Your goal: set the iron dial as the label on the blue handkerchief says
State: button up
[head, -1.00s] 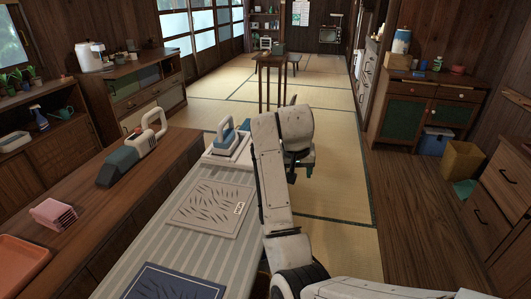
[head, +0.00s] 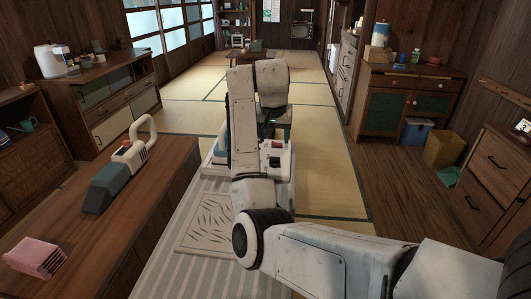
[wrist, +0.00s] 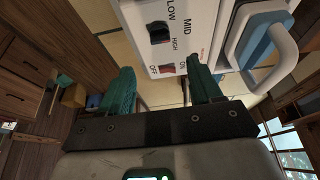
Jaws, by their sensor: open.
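My gripper (wrist: 162,80) is open and empty, its two green fingers apart below the white control panel (wrist: 180,15) in the wrist view. The panel carries a dark control (wrist: 159,33) beside the words LOW, MID and HIGH; I cannot tell its setting. A red switch (wrist: 166,68) sits beside ON and OFF. The blue-and-white iron (wrist: 262,42) rests on its stand to the right. In the head view my gripper (head: 272,128) is over the panel end (head: 277,158), and my arm hides most of the iron. The blue handkerchief is out of view now.
A pale cloth with dark leaf marks (head: 207,236) lies on the striped board (head: 170,262), partly behind my arm. Tatami floor (head: 325,170) is open at right.

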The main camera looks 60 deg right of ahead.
aim_at(275, 157)
jog(key=b+x, duration=0.1)
jog(key=x, duration=0.9)
jog(key=shift+d+f, duration=0.15)
jog(key=shift+f, duration=0.05)
jog(key=shift+c, duration=0.2)
jog(key=c, duration=1)
jog(key=shift+r, duration=0.1)
